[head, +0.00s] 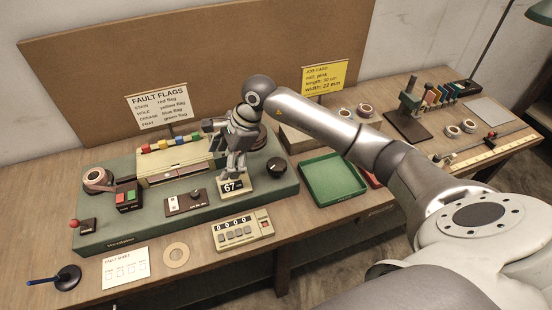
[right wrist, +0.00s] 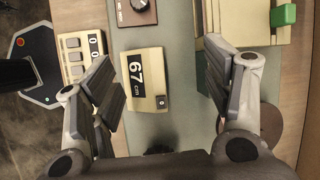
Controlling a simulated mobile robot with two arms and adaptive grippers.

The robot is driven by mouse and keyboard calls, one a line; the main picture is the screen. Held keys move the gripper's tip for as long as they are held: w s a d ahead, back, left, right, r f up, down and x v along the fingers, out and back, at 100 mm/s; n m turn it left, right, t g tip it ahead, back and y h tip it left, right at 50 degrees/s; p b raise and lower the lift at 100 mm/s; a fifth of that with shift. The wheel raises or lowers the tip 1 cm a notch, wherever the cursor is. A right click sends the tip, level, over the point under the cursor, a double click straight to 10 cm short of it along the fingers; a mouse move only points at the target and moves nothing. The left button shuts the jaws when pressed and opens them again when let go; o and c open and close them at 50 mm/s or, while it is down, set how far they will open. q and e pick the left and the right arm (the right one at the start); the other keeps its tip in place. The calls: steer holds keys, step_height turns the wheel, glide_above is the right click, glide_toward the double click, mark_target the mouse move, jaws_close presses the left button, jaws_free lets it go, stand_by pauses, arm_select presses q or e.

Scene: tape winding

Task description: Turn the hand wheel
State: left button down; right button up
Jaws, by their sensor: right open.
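The winding machine (head: 200,217) has a green base on the bench. A dark round knob, which looks like the hand wheel (head: 277,165), sits at the base's right end. My right gripper (head: 234,172) is open and empty, pointing down over the machine just left of that knob, near the length display (head: 234,187) reading 67. In the right wrist view the open fingers (right wrist: 160,85) stand either side of the display (right wrist: 147,80). A dark rounded edge (right wrist: 160,150), perhaps the hand wheel, shows at the bottom, mostly hidden by the gripper. My left gripper is not in view.
A counter box (head: 242,230) stands in front of the machine. A green tray (head: 332,178) lies to the right. A pink tape roll (head: 97,178) and a red-knobbed lever (head: 86,225) are at the machine's left. A tan ring (head: 176,255) lies at the bench front.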

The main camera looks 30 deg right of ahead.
mark_target(276, 164)
steer(key=s+d+r+m+g+h, duration=0.1)
steer(key=s+d+r+h, duration=0.15)
steer(key=d, duration=0.45)
steer(key=s+d+r+m+g+h, duration=0.1)
steer(key=d+r+g+h, duration=0.15)
steer(key=d, duration=0.35)
steer(key=shift+t, duration=0.45)
steer(key=f+p, duration=0.1)
steer(key=f, duration=0.4)
steer(key=f+p, duration=0.2)
steer(key=f, duration=0.3)
steer(key=shift+s+d+p, duration=0.15)
steer(key=shift+s+p, duration=0.05)
steer(key=shift+p, duration=0.1)
steer(key=shift+f, duration=0.4)
steer(key=shift+c, duration=0.3)
steer(key=c, duration=1)
